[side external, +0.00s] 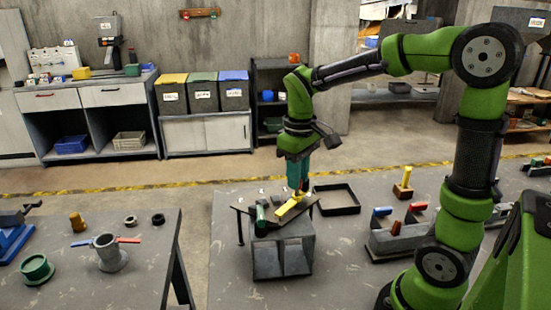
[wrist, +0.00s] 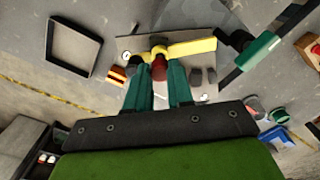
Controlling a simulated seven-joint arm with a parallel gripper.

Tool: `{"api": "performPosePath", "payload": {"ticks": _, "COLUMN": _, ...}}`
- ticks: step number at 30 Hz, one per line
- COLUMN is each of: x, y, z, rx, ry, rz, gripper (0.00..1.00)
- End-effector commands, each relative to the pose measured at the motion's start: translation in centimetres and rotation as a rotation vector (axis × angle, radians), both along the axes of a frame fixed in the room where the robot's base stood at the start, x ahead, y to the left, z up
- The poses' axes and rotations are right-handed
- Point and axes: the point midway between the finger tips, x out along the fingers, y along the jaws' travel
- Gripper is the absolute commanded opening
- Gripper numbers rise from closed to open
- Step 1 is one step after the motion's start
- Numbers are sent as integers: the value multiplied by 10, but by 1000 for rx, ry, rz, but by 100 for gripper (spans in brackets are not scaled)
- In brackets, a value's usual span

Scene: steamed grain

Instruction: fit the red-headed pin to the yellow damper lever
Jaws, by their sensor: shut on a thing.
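The yellow damper lever (side external: 289,208) lies on the dark top plate of a small grey stand. In the wrist view the lever (wrist: 195,47) runs to the right from a rounded end just beyond my fingertips. My gripper (side external: 298,187) points down over the lever's far end. In the wrist view my gripper (wrist: 160,76) has its teal fingers shut on the red-headed pin (wrist: 158,68), whose red head shows between the tips. The pin is at or just above the lever's rounded end. Its lower part is hidden, so I cannot tell whether it is in a hole.
A dark green cylinder (side external: 261,216) stands at the left of the stand top. An empty black tray (side external: 336,209) lies behind to the right. A wooden block with a yellow peg (side external: 403,188) and a grey holder with coloured handles (side external: 396,240) are farther right. A separate table (side external: 150,275) stands left.

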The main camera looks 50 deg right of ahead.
Motion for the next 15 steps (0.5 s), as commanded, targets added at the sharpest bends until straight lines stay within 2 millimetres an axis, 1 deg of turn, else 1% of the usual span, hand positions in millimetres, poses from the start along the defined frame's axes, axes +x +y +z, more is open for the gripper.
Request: {"api": "performPosePath", "payload": {"ticks": 15, "x": 0, "y": 0, "z": -8, "rx": 0, "ry": 0, "rz": -1, "gripper": 0}}
